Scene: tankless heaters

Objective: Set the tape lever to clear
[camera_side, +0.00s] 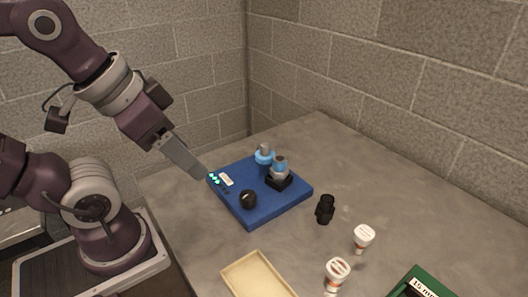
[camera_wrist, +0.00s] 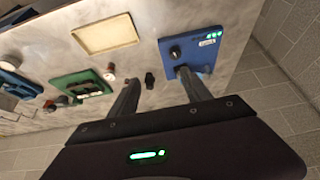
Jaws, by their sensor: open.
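No part is clearly marked as the tape lever, so I cannot tell which one it is. A blue panel (camera_side: 272,207) lies on the table in the side view and also shows in the wrist view (camera_wrist: 190,51). It carries a round black knob (camera_side: 248,199), green lights (camera_side: 213,178) and a white label (camera_side: 226,180). Two grey and light-blue fittings (camera_side: 280,166) stand at its back, one on a black base. My gripper (camera_wrist: 158,76) is open with nothing between its fingers. In the side view it points down near the panel's left corner, beside the lights; contact cannot be told.
A small black part (camera_side: 325,208) stands right of the panel. Two white-capped containers (camera_side: 363,236) stand farther right. A tan tray (camera_side: 257,276) lies in front, and a green box (camera_side: 421,286) is at lower right. Block walls close the back. Table behind the panel is clear.

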